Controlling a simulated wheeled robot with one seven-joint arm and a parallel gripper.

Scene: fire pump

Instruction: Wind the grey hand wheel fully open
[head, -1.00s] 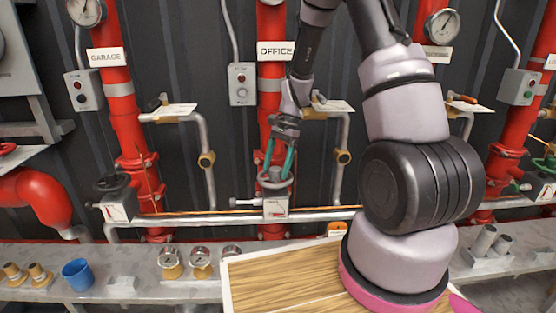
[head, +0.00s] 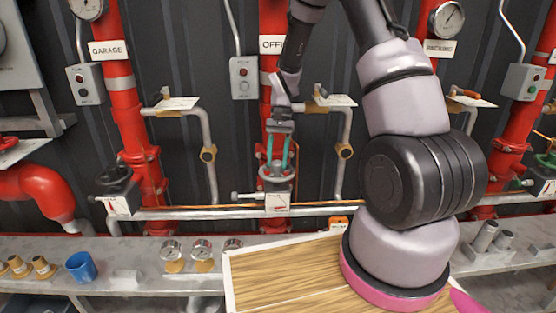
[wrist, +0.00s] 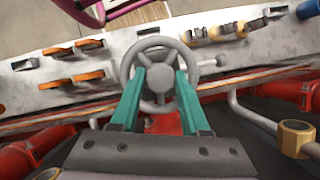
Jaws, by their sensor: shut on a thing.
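The grey hand wheel (head: 275,179) sits on a small valve box with a gauge-like white face (head: 277,199), in front of the red OFFICE pipe. In the wrist view the wheel (wrist: 160,43) shows a round rim, spokes and a central hub. My gripper (wrist: 160,76) has its two teal fingers reaching into the wheel, one on each side of the hub. It also shows in the head view (head: 278,163), coming down onto the wheel from above, shut on it. The exact contact of the fingertips is hard to see.
A dark hand wheel (head: 113,176) stands to the left on the GARAGE pipe. A bent grey pipe with a brass fitting (head: 344,151) is close on the right. A shelf below holds small gauges (head: 202,250) and a blue cup (head: 81,266).

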